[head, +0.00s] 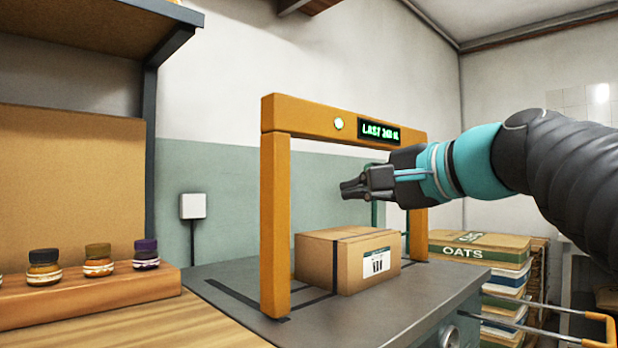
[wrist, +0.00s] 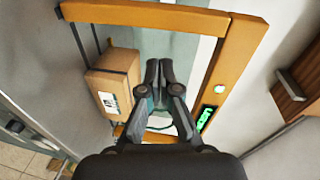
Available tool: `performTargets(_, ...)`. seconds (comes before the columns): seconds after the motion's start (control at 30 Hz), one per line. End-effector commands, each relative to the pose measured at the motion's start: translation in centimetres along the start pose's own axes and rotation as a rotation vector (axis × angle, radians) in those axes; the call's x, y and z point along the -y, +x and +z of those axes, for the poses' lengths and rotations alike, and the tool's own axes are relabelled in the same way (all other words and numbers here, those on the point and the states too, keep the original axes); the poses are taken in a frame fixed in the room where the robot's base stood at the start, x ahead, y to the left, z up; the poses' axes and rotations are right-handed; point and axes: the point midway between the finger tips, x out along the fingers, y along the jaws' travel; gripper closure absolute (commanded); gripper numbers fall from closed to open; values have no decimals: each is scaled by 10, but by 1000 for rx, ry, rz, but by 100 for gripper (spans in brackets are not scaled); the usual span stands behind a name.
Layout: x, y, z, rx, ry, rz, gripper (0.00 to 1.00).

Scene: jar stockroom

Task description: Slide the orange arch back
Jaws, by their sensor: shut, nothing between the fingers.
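The orange arch (head: 275,225) stands upright on a dark grey bench top (head: 425,296), with a green lamp and a lit display on its crossbar. It also shows in the wrist view (wrist: 238,62). A cardboard box (head: 318,262) with a dark strap and a white label sits on the bench by the arch's opening; it shows in the wrist view too (wrist: 112,72). My gripper (head: 347,188) is shut and empty. It is in the air above the box and below the crossbar's height, pointing left. I cannot tell its exact depth relative to the arch.
Small jars (head: 97,259) stand on a wooden riser (head: 90,298) on the wooden counter at left. A stack of sacks marked OATS (head: 480,250) stands right of the bench. A white wall box (head: 193,206) with a cable is behind. Dark tracks run along the bench top.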

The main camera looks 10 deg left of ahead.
Motion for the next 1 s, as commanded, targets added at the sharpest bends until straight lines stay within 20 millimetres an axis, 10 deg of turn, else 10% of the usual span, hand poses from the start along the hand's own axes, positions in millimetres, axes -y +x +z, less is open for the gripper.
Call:
performTargets(0.23, 53, 2, 5, 67, 92, -150, 100)
performTargets(1.0, 75, 114, 13, 73, 96, -156, 100)
